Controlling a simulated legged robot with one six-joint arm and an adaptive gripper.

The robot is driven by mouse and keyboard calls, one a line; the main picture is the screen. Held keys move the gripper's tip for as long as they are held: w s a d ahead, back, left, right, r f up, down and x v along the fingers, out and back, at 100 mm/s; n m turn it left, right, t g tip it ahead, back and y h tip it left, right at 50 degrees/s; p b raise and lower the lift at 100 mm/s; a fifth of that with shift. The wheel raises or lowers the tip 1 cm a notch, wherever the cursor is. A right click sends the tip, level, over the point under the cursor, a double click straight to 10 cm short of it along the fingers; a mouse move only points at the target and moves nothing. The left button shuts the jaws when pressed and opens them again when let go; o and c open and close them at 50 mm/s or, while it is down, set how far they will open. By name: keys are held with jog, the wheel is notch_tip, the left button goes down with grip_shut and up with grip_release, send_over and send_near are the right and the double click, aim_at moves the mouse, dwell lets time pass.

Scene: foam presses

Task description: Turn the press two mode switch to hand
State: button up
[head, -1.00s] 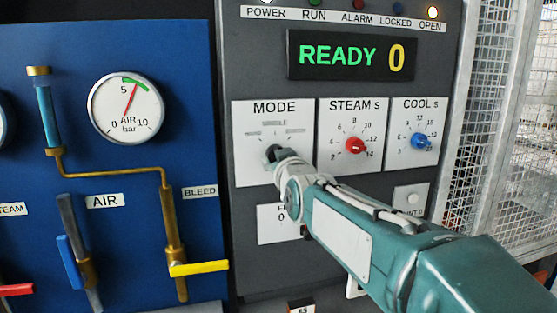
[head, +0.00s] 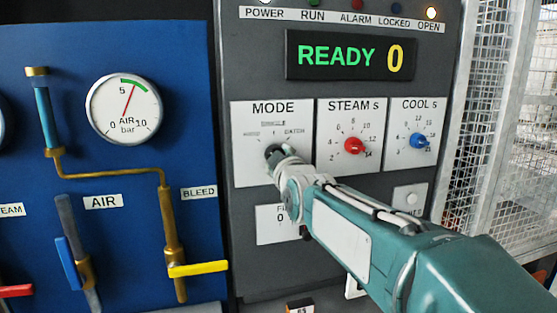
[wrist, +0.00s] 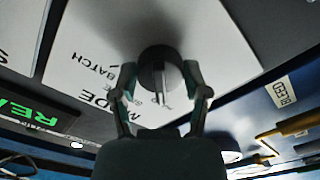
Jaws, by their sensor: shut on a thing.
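The mode switch (head: 272,151) is a dark round knob on the white MODE plate (head: 246,170), below the green READY 0 display. My gripper (head: 277,157) is at the switch, and its wrist hides part of it in the head view. In the wrist view, the switch (wrist: 158,56) sits between the two fingers of my gripper (wrist: 162,82), which are shut on it. A pale bar shows across the knob. BATCH is readable on the plate there; the other position labels are too small or hidden, so I cannot tell the exact setting.
The red STEAM knob (head: 353,146) and the blue COOL knob (head: 417,141) are to the right of the switch. A blue panel (head: 120,240) with an air gauge (head: 123,109) and a yellow bleed lever (head: 198,268) is at left. A mesh guard (head: 490,130) stands at right.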

jog(key=shift+a+f, duration=0.1)
jog(key=o, duration=1)
jog(key=shift+o, duration=0.8)
jog(key=shift+a, duration=0.1)
jog(key=shift+s, duration=0.1)
jog(key=v, duration=1.1)
jog(key=shift+s, duration=0.35)
